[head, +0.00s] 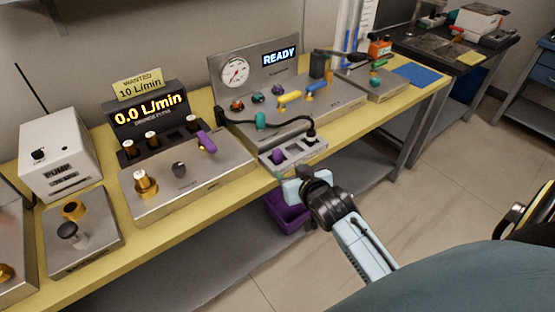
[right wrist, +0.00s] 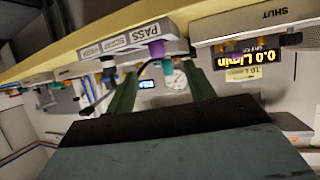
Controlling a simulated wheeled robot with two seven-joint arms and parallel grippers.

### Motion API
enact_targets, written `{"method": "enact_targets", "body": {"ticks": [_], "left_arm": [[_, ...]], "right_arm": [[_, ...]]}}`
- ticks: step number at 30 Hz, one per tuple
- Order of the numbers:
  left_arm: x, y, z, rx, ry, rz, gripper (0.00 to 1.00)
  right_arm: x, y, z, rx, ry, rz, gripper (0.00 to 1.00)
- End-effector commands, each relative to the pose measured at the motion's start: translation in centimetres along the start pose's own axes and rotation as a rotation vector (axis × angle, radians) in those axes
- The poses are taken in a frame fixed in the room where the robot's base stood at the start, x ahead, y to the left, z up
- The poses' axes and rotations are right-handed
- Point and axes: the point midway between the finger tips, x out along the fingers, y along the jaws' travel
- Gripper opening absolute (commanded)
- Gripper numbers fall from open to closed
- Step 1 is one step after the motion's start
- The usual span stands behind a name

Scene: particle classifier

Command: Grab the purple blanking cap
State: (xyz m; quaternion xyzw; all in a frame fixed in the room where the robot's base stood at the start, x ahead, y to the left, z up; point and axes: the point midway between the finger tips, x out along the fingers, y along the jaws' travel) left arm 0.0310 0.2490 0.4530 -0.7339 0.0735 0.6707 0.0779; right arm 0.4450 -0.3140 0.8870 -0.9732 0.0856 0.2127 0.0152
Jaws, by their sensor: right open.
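The purple blanking cap, as I take it, is the small rounded purple piece (head: 277,156) at the left end of a grey slotted holder (head: 309,151) on the bench's front edge. A purple piece (right wrist: 156,48) also shows in the right wrist view, by the holder marked PASS (right wrist: 115,41), seen upside down. My right gripper (head: 298,183) is just in front of and below the holder, in front of the bench edge. Its fingers (right wrist: 160,82) are apart with nothing held between them; the purple piece shows beyond their gap. My left gripper is not in view.
A purple lever (head: 206,142) sits on the metal box to the left. A purple bin (head: 287,211) is below the bench edge. A black hose (head: 270,125) ends at the holder's right side. The floor at right (head: 450,170) is clear.

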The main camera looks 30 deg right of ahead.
Motion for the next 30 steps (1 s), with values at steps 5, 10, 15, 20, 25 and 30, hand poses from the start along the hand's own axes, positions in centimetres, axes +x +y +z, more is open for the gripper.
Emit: {"method": "enact_targets", "body": {"ticks": [5,10,15,20,25,30], "left_arm": [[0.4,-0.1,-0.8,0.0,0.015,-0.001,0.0],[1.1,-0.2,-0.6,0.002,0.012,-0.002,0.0],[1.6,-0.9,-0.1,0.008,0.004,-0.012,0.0],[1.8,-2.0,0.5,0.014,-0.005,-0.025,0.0],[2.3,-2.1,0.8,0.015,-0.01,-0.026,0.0],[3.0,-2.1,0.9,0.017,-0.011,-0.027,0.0]], "right_arm": [[0.3,0.3,-2.0,0.009,0.039,0.007,0.54],[3.7,0.3,-2.0,0.01,0.039,0.007,0.54],[6.5,0.3,-2.1,0.011,0.038,0.006,0.54],[7.5,0.3,-2.2,0.01,0.038,0.005,0.54],[9.2,0.6,-2.0,0.009,0.038,0.006,0.54],[11.7,0.8,-1.9,0.009,0.038,0.006,0.54]]}}
